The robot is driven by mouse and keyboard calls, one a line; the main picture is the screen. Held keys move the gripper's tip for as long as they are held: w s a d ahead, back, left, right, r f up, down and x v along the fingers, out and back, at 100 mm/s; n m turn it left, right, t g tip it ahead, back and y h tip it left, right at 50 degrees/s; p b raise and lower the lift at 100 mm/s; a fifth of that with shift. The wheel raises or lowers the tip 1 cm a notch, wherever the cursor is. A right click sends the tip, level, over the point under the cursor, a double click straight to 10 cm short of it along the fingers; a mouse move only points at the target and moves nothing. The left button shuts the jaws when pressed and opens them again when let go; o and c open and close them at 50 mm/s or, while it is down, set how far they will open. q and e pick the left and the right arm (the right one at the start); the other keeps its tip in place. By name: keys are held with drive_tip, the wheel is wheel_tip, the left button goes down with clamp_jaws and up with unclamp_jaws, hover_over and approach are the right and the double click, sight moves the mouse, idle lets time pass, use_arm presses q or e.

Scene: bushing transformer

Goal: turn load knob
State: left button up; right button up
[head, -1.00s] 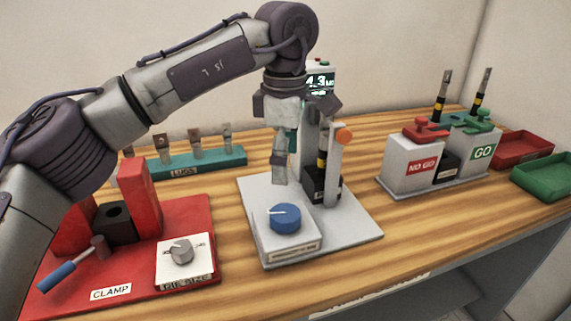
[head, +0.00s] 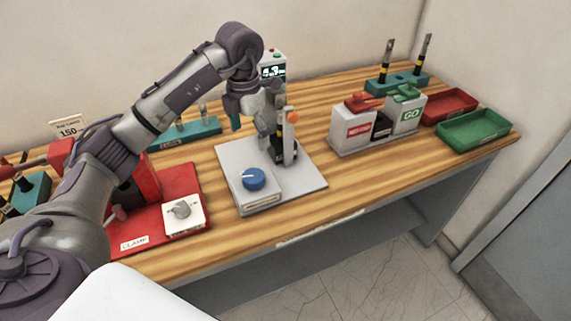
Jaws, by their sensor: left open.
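The blue knob (head: 253,179) with a white pointer line sits on the front of a light grey tester base (head: 305,182). The pointer points to the left. My left gripper (head: 262,121) is open and empty, above and behind the knob and apart from it, close to the tester's upright post. Its fingers partly overlap the post, so their exact gap is hard to see. The tester's lit display (head: 272,72) reads about 4.3. A black holder (head: 284,150) and an orange knob (head: 292,117) stand behind the blue knob. My right gripper is not in view.
A red clamp base (head: 190,190) with a grey die-size knob (head: 181,209) lies left of the tester. A teal lugs rack (head: 190,133) is behind. NO GO (head: 351,130) and GO (head: 408,115) blocks, a red tray (head: 449,106) and a green tray (head: 474,130) stand right.

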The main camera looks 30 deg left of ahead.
use_arm(q)
drive_tip(key=p, duration=0.1)
hover_over(254, 175)
wheel_tip(254, 175, down, 5)
drive_tip(key=shift+a+f, duration=0.1)
wheel_tip(254, 175, down, 8)
drive_tip(key=p, duration=0.2)
drive_tip(key=shift+s+r+p, duration=0.1)
drive_tip(key=shift+r+p, duration=0.1)
drive_tip(key=shift+p, duration=0.1)
drive_tip(key=shift+f, duration=0.7)
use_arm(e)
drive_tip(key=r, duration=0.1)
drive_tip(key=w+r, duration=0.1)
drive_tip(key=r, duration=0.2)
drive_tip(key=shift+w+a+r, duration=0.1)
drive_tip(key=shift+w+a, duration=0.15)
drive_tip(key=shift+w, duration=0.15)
